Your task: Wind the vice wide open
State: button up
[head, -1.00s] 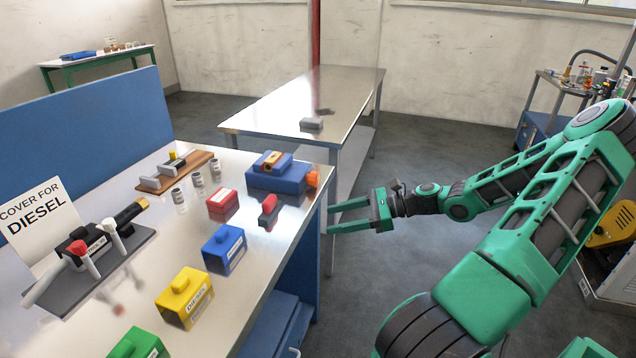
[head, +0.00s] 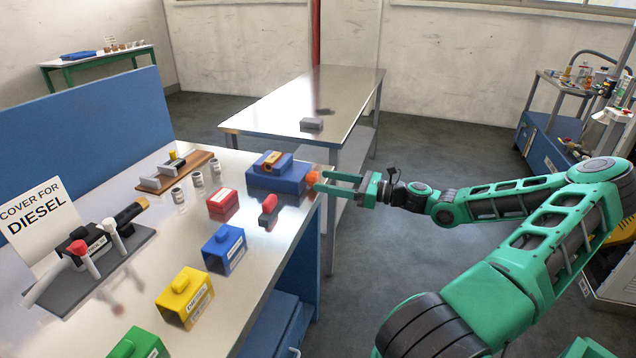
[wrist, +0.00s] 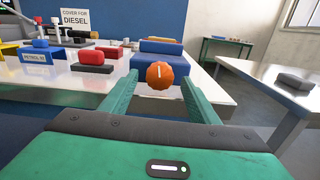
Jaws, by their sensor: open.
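The blue vice (head: 278,180) stands at the bench's right edge, with an orange round knob (head: 312,179) on its right side. A small brass-coloured piece (head: 271,160) shows at its top; the jaw gap is too small to judge. In the wrist view the knob (wrist: 160,75) bears a white upright mark, and the blue vice body (wrist: 160,52) is behind it. My gripper (head: 319,180) is open and level with the knob, its fingertips at the knob. In the wrist view the knob appears centred between the fingers (wrist: 159,76), with a gap on each side.
The bench (head: 190,235) also holds a red block (head: 223,205), a blue block (head: 224,249), a yellow block (head: 185,297) and a red-and-black piece (head: 268,212) near the vice. A steel table (head: 285,105) stands behind. Open floor lies right of the bench.

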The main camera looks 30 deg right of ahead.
jog(key=shift+x, duration=1.2)
jog(key=shift+c, duration=0.5)
jog(key=c, duration=0.9)
jog(key=shift+a, duration=0.15)
jog(key=shift+c, duration=0.2)
jog(key=shift+f+n, duration=0.1)
jog(key=shift+n, duration=0.2)
jog(key=shift+n, duration=2.6)
